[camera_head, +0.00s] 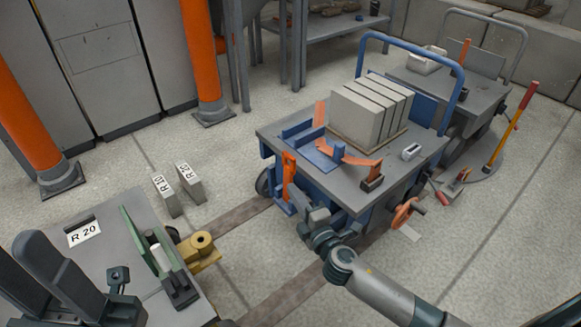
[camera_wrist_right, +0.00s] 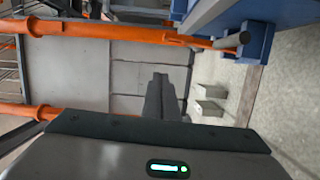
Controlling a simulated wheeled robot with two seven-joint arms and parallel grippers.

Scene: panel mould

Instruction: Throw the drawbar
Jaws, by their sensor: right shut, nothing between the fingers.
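The blue cart (camera_head: 345,190) has a grey top. An orange bar, which looks like the drawbar (camera_head: 289,172), stands upright against its near left end. My right gripper (camera_head: 307,208) is low beside that end of the cart, close to the bar. In the wrist view its dark fingers (camera_wrist_right: 159,96) are together and empty, apart from the bar. A yellow coupling (camera_head: 203,245) sits on the grey machine marked R 20 (camera_head: 85,232).
Grey slabs (camera_head: 365,115) stand on the cart, with an orange tool (camera_head: 362,162) near its front edge. Two labelled blocks (camera_head: 190,184) stand on the floor. A second cart (camera_head: 455,90) is behind.

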